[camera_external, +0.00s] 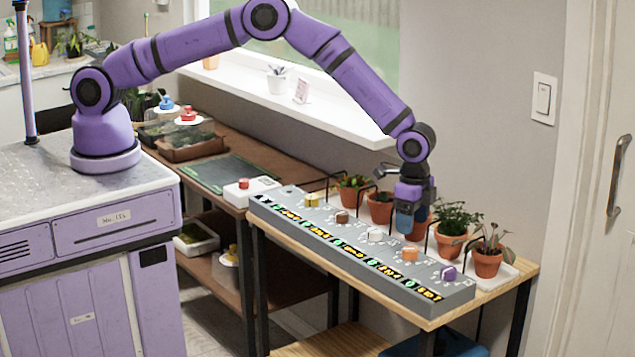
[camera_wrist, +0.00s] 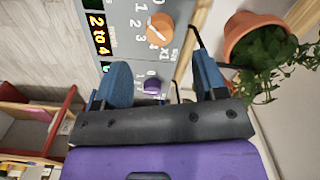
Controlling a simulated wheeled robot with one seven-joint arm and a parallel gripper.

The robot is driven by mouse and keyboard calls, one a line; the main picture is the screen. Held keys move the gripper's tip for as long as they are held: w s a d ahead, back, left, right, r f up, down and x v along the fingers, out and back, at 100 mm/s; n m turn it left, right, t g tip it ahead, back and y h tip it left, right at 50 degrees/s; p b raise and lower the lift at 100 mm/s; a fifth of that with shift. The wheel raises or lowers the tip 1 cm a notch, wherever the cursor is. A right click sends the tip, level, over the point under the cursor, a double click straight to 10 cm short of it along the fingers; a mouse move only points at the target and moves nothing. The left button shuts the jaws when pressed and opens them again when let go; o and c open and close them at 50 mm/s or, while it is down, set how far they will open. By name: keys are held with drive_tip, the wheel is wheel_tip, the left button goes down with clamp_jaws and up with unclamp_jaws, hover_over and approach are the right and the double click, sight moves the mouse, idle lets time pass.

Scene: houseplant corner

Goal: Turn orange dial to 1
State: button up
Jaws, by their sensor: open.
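The orange dial (camera_external: 410,254) is a round knob near the right end of a grey sloped panel (camera_external: 262,199). In the wrist view the orange dial (camera_wrist: 160,27) shows a pale pointer line, with printed numbers around it; which number it points to is unclear. My gripper (camera_external: 404,228) hangs above and behind the orange dial, apart from it. In the wrist view its two blue fingers are spread and empty (camera_wrist: 161,76). The orange dial lies ahead of the fingertips there, and the purple dial (camera_wrist: 152,86) appears between the fingers.
The panel also carries yellow (camera_external: 312,200), brown (camera_external: 342,216), white (camera_external: 375,234) and purple dials (camera_external: 449,273). Lit displays (camera_wrist: 97,25) run along its front. Terracotta pots with plants (camera_external: 451,240) stand close behind my gripper, with thin black hoops between. Space in front of the panel is open.

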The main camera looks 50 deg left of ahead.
sight(411, 249)
drive_tip(key=shift+r, duration=2.05)
drive_tip(key=w+a+r+n+t, duration=0.1)
drive_tip(key=w+a+r+n, duration=0.1)
drive_tip(key=a+r, duration=1.1)
drive_tip(key=w+a+r+n+t, duration=0.1)
drive_tip(key=w+a+r+n, duration=0.2)
drive_tip(key=a+r, duration=1)
drive_tip(key=s+a+r+n+t, duration=0.1)
drive_tip(key=s+a+r+n, duration=0.1)
drive_tip(key=s+a+r, duration=0.4)
drive_tip(key=s+a+r+n, duration=0.1)
drive_tip(key=s+a+r, duration=0.1)
drive_tip(key=a+r, duration=0.6)
drive_tip(key=s+a+n+t, duration=0.1)
drive_tip(key=s+a+n, duration=0.2)
drive_tip(key=s+a, duration=0.6)
drive_tip(key=s+a+n+t, duration=0.1)
drive_tip(key=s+a+n, duration=0.2)
drive_tip(key=s+a, duration=0.7)
drive_tip(key=s, duration=0.6)
drive_tip(key=shift+s+a+f+n, duration=0.2)
drive_tip(key=shift+s+f+n, duration=0.05)
drive_tip(key=shift+f+n, duration=0.1)
